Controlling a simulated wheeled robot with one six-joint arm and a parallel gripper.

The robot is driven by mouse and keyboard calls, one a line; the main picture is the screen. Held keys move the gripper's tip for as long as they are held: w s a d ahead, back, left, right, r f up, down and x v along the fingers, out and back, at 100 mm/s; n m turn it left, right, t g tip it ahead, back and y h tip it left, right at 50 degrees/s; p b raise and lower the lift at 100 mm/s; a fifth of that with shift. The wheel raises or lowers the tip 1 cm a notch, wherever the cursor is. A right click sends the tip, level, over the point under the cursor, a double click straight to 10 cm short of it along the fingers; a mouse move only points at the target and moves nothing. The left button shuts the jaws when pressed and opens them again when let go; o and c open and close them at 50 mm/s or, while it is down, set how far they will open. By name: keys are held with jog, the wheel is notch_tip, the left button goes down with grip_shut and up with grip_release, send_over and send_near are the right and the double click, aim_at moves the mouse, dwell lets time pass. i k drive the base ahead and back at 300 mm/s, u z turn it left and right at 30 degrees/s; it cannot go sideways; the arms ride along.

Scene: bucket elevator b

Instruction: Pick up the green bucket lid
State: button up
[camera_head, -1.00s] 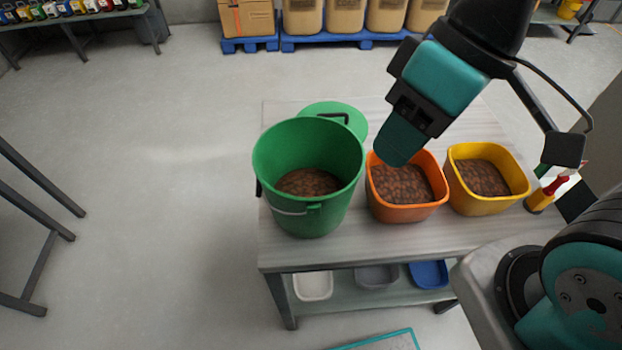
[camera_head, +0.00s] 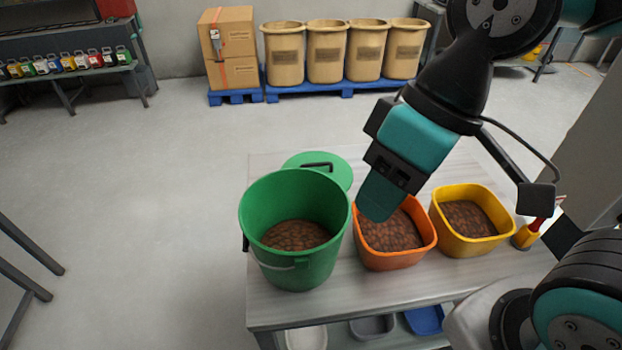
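The green bucket lid (camera_head: 338,172) lies on the table behind the green bucket (camera_head: 308,273), with its dark handle on top. The bucket hides the lid's near part. The bucket stands upright and open, with brown pieces inside. My gripper (camera_head: 378,203) hangs in front of the orange container (camera_head: 392,262) in the picture, to the right of the bucket and nearer the camera's right side than the lid. Its fingers cannot be made out clearly, and nothing is seen held in it.
A yellow container (camera_head: 470,245) of brown pieces stands right of the orange one on the grey table (camera_head: 290,308). A red and yellow tool (camera_head: 527,234) lies at the right. Trays sit on the lower shelf. Boxes (camera_head: 227,50) and tan bins (camera_head: 325,50) stand on blue pallets at the back.

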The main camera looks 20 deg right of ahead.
aim_at(332, 165)
jog(key=u, duration=2.05)
jog(key=k, duration=1)
jog(key=z, duration=1.2)
jog(key=i, duration=1)
